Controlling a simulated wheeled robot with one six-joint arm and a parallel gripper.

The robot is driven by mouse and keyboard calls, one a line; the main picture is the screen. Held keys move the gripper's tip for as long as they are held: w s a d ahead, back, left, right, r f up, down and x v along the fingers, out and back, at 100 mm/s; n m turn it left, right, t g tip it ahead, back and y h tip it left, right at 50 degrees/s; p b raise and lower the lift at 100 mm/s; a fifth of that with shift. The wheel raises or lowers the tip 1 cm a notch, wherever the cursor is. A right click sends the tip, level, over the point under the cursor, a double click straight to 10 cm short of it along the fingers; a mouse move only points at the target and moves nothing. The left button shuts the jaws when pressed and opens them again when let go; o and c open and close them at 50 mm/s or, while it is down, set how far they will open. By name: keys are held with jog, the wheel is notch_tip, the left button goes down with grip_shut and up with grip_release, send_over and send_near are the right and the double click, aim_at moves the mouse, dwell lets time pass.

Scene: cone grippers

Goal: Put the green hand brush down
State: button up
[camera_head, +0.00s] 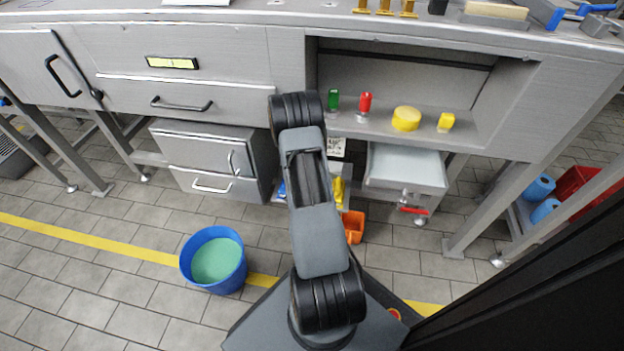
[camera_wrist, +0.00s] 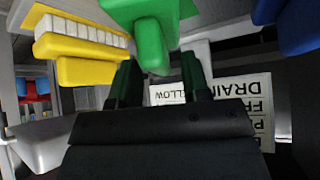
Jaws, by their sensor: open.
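The green hand brush (camera_wrist: 148,32) shows at the top middle of the wrist view, its rounded handle end pointing toward my gripper (camera_wrist: 160,72). My gripper's two dark fingers are apart, one on each side of the handle end, and not closed on it. Whether a finger touches the handle, I cannot tell. In the head view my arm hides the gripper and the green brush. A yellow brush with white bristles (camera_wrist: 80,45) lies left of the green one in the wrist view.
A sign with black print (camera_wrist: 225,100) is close behind the right finger. A blue thing (camera_wrist: 300,25) is at the upper right. In the head view, an open drawer (camera_head: 408,165) is right of my arm, and a blue bucket (camera_head: 213,260) stands on the floor left.

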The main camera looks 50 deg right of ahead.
jog(key=w+a+r+n+t+y+p, duration=0.3)
jog(key=a+r+n, duration=0.1)
jog(key=a+r, duration=0.9)
jog(key=w+a+r+n+t+y+p, duration=0.3)
jog(key=a+r+n+y, duration=0.1)
jog(key=a+r, duration=0.85)
jog(key=s+a+r+n+g, duration=0.2)
jog(key=s+a+r+n, duration=0.2)
jog(key=s, duration=0.4)
jog(key=s+a+r+n+g, duration=0.2)
jog(key=s+a+r+n, duration=0.2)
jog(key=s, duration=0.4)
jog(key=shift+s+a+r+g+y, duration=0.15)
jog(key=shift+a+r+g+y, duration=0.2)
jog(key=shift+a+r, duration=0.45)
jog(key=shift+d+r, duration=0.15)
jog(key=shift+d, duration=0.05)
